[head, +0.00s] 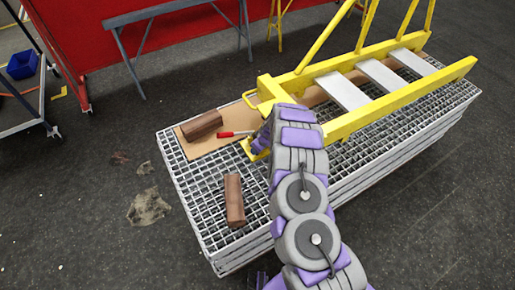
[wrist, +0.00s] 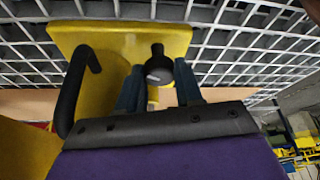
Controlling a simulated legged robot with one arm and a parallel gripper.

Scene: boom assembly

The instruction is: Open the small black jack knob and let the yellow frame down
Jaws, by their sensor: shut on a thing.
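The yellow frame (head: 375,112) with grey steps lies along the grating platform (head: 190,190) in the head view, its near end by my arm. In the wrist view, the small black jack knob (wrist: 159,66) stands in front of a yellow plate (wrist: 110,42). My gripper (wrist: 160,88) has one finger on each side of the knob and is shut on it. A curved black handle (wrist: 78,90) is at the left, beside the fingers. In the head view, my arm hides the knob and most of the gripper.
Two brown wooden blocks (head: 202,125) (head: 235,200) and a red-handled tool (head: 235,134) lie on the platform, left of my arm. A brown board (head: 190,150) lies under some of them. A grey trestle (head: 135,60) stands behind. The dark floor at the left is mostly open.

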